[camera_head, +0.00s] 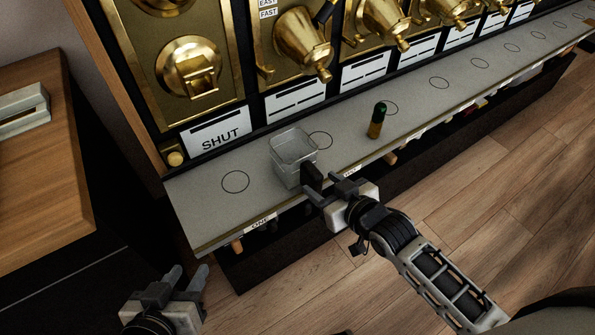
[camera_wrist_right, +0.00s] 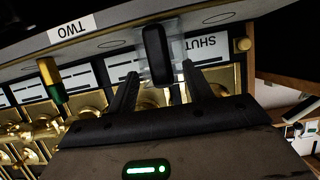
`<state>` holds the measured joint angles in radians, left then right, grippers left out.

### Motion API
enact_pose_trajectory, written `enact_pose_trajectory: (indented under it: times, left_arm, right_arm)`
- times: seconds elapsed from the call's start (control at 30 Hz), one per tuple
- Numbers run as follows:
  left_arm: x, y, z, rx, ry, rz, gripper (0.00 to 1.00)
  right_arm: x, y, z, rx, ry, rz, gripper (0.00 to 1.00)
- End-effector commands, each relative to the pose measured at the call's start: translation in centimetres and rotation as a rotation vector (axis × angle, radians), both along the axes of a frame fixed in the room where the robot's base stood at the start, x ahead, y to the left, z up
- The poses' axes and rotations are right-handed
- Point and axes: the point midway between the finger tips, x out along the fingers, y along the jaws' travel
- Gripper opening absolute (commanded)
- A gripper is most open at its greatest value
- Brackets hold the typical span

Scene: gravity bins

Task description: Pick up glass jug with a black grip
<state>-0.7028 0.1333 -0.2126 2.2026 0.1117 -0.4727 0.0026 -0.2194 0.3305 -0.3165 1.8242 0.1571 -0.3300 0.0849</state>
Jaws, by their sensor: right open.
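The glass jug (camera_head: 292,152) is a clear, square-sided vessel standing on the grey counter near its front edge in the head view. Its black grip (camera_head: 312,174) points toward my right gripper (camera_head: 332,186). In the right wrist view the black grip (camera_wrist_right: 155,50) lies in front of the clear jug (camera_wrist_right: 178,49), between the open fingers of my right gripper (camera_wrist_right: 158,78). I cannot tell whether a finger touches the grip. My left gripper (camera_head: 188,280) is low at the left, fingers apart and empty, away from the jug.
The grey counter (camera_head: 205,214) has ring marks and a front edge. A green-topped gold bottle-like item (camera_head: 376,121) stands to the jug's right. Brass dispensers (camera_head: 303,45) line the back, with a SHUT label (camera_head: 218,138). A wooden cabinet (camera_head: 45,165) is at left.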

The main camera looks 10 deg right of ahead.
Motion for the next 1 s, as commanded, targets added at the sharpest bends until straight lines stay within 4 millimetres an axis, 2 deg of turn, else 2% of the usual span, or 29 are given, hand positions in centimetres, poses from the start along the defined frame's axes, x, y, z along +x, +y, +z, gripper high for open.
enact_pose_trajectory:
  times: [0.2,0.3,0.57,0.73,0.77,1.0]
  left_arm:
    - [0.1,0.0,-0.4,0.001,-0.008,0.000,0.36]
    - [0.2,0.0,-0.3,0.002,-0.014,0.000,0.36]
    - [0.3,0.0,0.2,-0.001,-0.022,-0.001,0.36]
    - [0.3,-0.1,0.1,0.000,-0.021,-0.001,0.36]
    - [0.3,-0.1,0.1,0.000,-0.021,-0.001,0.36]
    - [0.2,-0.1,-0.2,0.001,-0.014,-0.003,0.36]
  right_arm:
    - [2.9,1.2,-1.4,0.002,-0.002,0.000,0.51]
    - [3.7,1.5,-1.6,0.001,-0.001,0.000,0.51]
    - [3.8,1.6,-1.7,0.000,0.000,0.001,0.51]
    - [3.8,1.6,-1.7,0.000,0.000,0.001,0.04]
    - [3.8,1.6,-1.7,0.000,0.000,0.001,0.00]
    - [3.9,1.6,-1.5,0.002,-0.006,0.001,0.00]
